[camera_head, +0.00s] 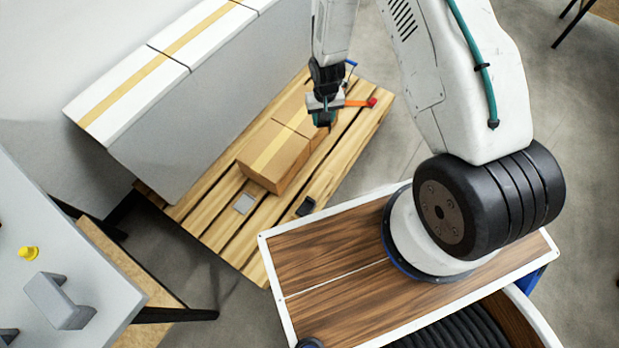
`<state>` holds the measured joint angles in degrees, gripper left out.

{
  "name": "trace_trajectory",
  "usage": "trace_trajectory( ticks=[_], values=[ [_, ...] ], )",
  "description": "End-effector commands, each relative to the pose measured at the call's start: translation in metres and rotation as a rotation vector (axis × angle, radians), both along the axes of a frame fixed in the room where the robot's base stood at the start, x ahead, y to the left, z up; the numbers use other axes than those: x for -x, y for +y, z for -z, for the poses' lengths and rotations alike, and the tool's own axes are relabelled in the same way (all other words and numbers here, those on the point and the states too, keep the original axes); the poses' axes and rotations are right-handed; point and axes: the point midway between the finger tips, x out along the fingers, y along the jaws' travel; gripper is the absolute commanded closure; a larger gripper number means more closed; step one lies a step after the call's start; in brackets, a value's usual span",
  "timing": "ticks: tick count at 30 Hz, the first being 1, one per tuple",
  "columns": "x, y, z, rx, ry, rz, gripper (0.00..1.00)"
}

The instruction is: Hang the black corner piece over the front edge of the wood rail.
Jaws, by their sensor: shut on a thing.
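My gripper (324,121) hangs over the far part of the pallet, above and right of the brown carton. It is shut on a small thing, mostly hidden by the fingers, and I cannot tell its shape. A small black piece (306,206) lies on the pallet, right of the carton and apart from my gripper. I cannot tell whether this or the held thing is the black corner piece. Wooden slats (215,228) form the pallet top. A pale wood strip (122,262) runs below the grey table at the left. Which of these is the wood rail is unclear.
A brown carton (267,155) and a flat grey plate (244,203) are on the pallet. A large white-topped grey block (190,110) stands behind. An orange bar with a red end (361,102) shows beside my gripper. The grey table (60,235) carries a grey handle and yellow knob.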

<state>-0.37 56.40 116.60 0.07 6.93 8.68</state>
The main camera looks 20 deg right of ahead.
Motion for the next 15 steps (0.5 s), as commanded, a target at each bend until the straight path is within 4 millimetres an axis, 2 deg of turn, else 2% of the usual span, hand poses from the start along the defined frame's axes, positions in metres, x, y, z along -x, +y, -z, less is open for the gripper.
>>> trace_trajectory(
  ticks=[1, 5, 9, 12, 15],
  values=[
    [0.003, 0.003, 0.026, 0.001, 0.009, 0.058, 0.81],
    [0.010, 0.010, 0.091, 0.001, 0.011, 0.251, 0.81],
    [0.026, 0.017, 0.160, 0.002, 0.009, 0.458, 0.81],
    [0.041, 0.021, 0.201, 0.002, 0.007, 0.586, 0.81],
    [0.054, 0.023, 0.231, 0.001, 0.005, 0.686, 0.81]
  ],
)
